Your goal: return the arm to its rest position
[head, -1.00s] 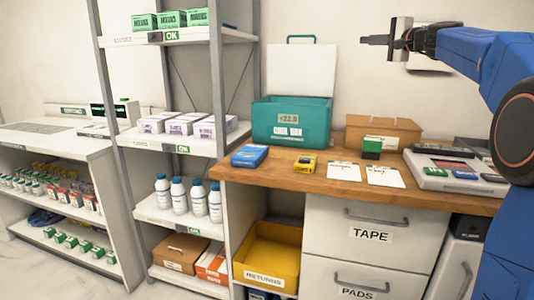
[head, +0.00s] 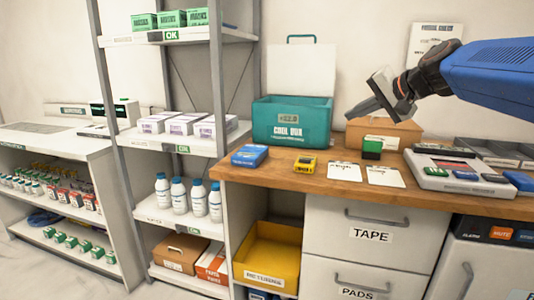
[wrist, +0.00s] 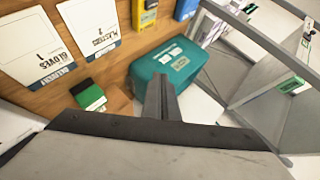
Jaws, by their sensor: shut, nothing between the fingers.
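My gripper (head: 366,112) is in the air above the back of the wooden counter (head: 300,182), in front of the cardboard box. Its fingers are together and empty, tilted down to the left in the head view. In the wrist view the closed fingers (wrist: 160,98) point toward the teal cool box (wrist: 180,65). My blue arm reaches in from the right edge of the head view.
The open teal cool box (head: 290,122) stands left of my gripper. The cardboard box (head: 400,130) and a green box (head: 372,146) are below it. Blue (head: 249,155) and yellow (head: 305,163) packets and two white cards lie on the counter. A shelf unit (head: 180,142) stands left.

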